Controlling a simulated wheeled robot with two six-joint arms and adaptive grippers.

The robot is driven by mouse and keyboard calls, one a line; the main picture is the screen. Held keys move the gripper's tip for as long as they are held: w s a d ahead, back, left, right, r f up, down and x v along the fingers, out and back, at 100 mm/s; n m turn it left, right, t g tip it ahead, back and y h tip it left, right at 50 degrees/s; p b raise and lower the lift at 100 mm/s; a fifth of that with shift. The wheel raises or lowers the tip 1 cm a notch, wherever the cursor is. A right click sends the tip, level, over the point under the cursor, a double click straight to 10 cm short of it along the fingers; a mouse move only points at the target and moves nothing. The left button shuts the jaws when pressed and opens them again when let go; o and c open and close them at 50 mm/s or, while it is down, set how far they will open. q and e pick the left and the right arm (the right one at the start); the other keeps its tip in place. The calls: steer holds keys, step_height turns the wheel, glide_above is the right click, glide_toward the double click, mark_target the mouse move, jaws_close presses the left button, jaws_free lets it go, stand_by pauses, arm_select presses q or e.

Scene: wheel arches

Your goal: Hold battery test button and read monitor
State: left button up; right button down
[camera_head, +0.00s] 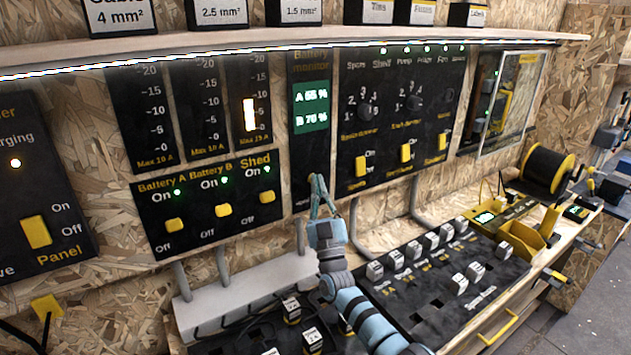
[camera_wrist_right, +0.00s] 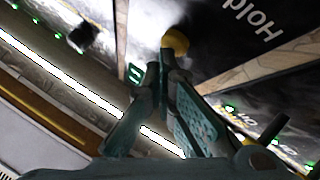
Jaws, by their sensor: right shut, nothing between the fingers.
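The battery monitor panel (camera_head: 309,65) is a tall black strip on the chipboard wall. Its green screen (camera_head: 311,106) is lit and seems to read A 55 % and B 76 %. My right gripper (camera_head: 318,181) is shut and empty, its tips at the lower part of this panel. In the right wrist view, the yellow round test button (camera_wrist_right: 175,42) sits just beyond the shut fingertips (camera_wrist_right: 160,68), beside the word "Hold". I cannot tell whether the tips touch it. In the head view the gripper hides the button. My left gripper is out of view.
Left of the monitor is the battery switch panel (camera_head: 204,237) with yellow rocker switches. To the right is another switch panel (camera_head: 355,140). Below stand a fuse board (camera_head: 424,312) and a yellow tray (camera_head: 522,240). A shelf (camera_head: 280,36) runs above.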

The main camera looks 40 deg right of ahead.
stand_by(0.8)
steer(key=shift+s+a+p, duration=0.1)
steer(key=shift+s+p, duration=0.75)
steer(key=shift+p, duration=0.1)
steer(key=s+p, duration=0.4)
steer(key=s, duration=0.1)
steer(key=shift+a, duration=0.25)
steer(key=shift+f, duration=0.1)
